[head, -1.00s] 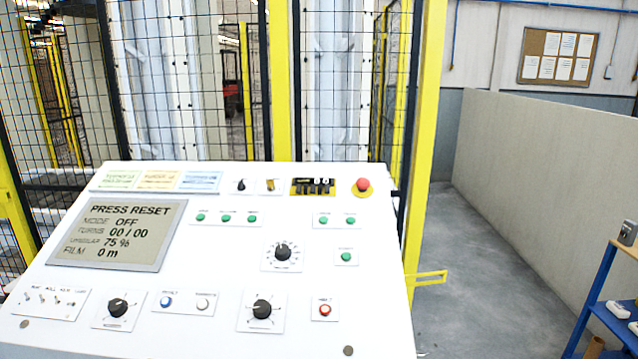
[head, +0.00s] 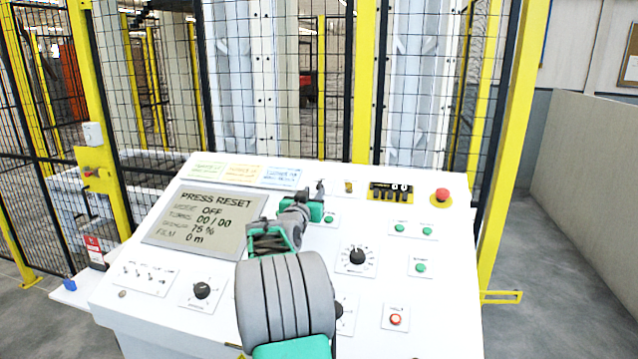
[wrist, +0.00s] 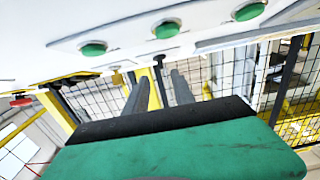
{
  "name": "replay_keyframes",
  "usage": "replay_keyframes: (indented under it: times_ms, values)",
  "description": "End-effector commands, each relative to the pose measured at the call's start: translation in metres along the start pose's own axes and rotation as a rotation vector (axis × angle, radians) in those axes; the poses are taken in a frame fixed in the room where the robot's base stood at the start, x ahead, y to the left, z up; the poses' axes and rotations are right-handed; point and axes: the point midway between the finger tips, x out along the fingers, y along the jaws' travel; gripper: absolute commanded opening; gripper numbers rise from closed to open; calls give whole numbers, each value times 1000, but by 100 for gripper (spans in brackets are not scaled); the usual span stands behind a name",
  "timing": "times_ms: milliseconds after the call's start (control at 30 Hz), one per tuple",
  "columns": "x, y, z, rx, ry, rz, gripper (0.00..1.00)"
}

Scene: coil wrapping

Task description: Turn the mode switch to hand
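The sloped white control panel (head: 450,290) has a small black selector (head: 320,186) in its top row, beside a yellowish key-like switch (head: 349,186). This selector is likely the mode switch, but its label is unreadable. The screen (head: 205,222) reads PRESS RESET and MODE OFF. My gripper (head: 309,196) is over the upper middle of the panel, close to the black selector. In the wrist view, my two grey fingers (wrist: 161,92) are apart, with a dark knob (wrist: 158,68) showing between them beyond the tips; contact is not visible. My arm hides part of the panel.
Green buttons (head: 421,267) and larger black dials (head: 357,256) lie lower down. Mesh fencing with a yellow post (head: 363,80) stands behind. Open floor (head: 560,270) is on the right.

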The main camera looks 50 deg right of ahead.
Motion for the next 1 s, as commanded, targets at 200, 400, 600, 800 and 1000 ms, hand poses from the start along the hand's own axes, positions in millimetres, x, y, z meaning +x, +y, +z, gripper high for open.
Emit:
replay_keyframes:
  times_ms: [200,400,600,800,1000]
  values:
    - [40,1,-2,-1,-4,1,31]
    - [65,-1,-1,0,-4,-3,31]
    - [68,-2,1,0,-4,-5,31]
    - [68,-2,1,0,-4,-5,22]
    - [68,-2,1,0,-5,-5,5]
